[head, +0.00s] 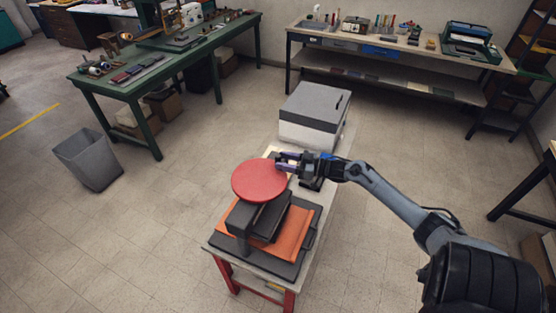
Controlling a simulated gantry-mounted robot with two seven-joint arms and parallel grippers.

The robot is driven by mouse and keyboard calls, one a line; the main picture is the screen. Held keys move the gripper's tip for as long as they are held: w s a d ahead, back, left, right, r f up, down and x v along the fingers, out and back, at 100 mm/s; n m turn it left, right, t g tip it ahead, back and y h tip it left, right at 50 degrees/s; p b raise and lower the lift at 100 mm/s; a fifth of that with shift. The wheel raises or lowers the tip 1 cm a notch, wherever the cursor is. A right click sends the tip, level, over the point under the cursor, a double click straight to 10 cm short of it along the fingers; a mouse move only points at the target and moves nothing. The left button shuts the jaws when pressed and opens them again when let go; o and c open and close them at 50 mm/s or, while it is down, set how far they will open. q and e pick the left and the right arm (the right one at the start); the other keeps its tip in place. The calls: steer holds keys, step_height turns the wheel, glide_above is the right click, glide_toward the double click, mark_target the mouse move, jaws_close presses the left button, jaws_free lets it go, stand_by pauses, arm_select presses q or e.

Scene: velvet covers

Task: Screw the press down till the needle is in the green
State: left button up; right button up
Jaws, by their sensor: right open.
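The press stands on a narrow table, with a red round wheel (259,180) on top and a dark body (250,222) below it. An orange sheet (292,238) lies under the dark body, on a dark base (286,268). My right gripper (283,162) is open at the far right edge of the red wheel; I cannot tell whether it touches the rim. No needle or green zone can be made out. My left gripper is not in view.
A grey and white box (314,116) stands behind the press on the same table (222,246). Green workbench (150,85), bin (90,158) and back bench (400,57) stand apart across open floor.

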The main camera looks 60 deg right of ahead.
steer(key=shift+x, duration=1.35)
jaws_close()
